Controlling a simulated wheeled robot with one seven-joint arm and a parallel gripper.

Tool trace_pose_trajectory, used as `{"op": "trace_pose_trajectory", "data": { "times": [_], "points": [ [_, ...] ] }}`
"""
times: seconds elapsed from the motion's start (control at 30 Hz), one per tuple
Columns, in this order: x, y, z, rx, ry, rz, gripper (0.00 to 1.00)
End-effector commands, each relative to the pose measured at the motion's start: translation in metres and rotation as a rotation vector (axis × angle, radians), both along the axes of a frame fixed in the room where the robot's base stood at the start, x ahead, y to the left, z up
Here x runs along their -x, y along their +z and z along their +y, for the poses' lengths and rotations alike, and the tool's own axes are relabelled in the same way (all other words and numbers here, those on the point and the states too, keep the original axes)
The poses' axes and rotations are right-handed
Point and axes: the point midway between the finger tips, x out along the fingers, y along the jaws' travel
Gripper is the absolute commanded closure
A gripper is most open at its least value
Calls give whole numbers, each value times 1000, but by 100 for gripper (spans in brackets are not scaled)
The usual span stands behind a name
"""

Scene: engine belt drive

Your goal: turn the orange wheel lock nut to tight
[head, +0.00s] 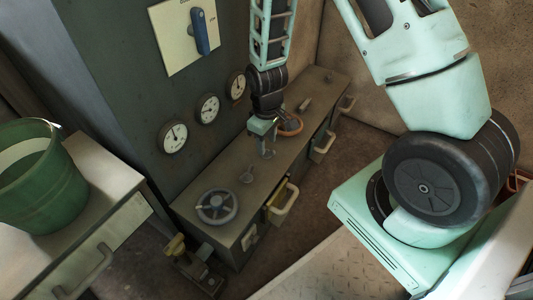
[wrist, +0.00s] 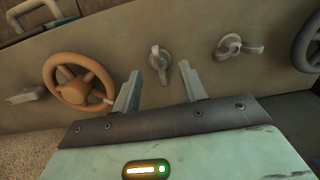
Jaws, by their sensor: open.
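The orange wheel (wrist: 80,82) is at the left of the wrist view; in the head view the orange wheel (head: 291,125) is partly hidden behind my gripper. A grey winged nut (wrist: 159,62) sits just right of the orange wheel in the wrist view, its wing upright along the picture. No label shows which nut is the lock nut. My gripper (wrist: 161,72) is open, its two fingers apart on either side of that nut in the picture. I cannot tell whether they touch it. In the head view my gripper (head: 266,145) points down over the bench top.
A second winged nut (wrist: 238,46) and a blue-grey wheel (head: 216,207) are further along the bench. A grey lever (wrist: 25,95) is left of the orange wheel. Gauges (head: 208,108) are on the cabinet behind. A green bucket (head: 38,178) stands at left.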

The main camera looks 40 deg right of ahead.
Motion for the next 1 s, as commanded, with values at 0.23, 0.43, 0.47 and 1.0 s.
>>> {"op": "trace_pose_trajectory", "data": {
  "times": [0.23,0.43,0.47,1.0],
  "points": [
    [0,-27,0,0,0,0,57],
    [0,-29,0,0,0,0,57],
    [0,-29,0,0,0,0,57],
    [0,-28,0,0,-13,0,100]
  ]
}}
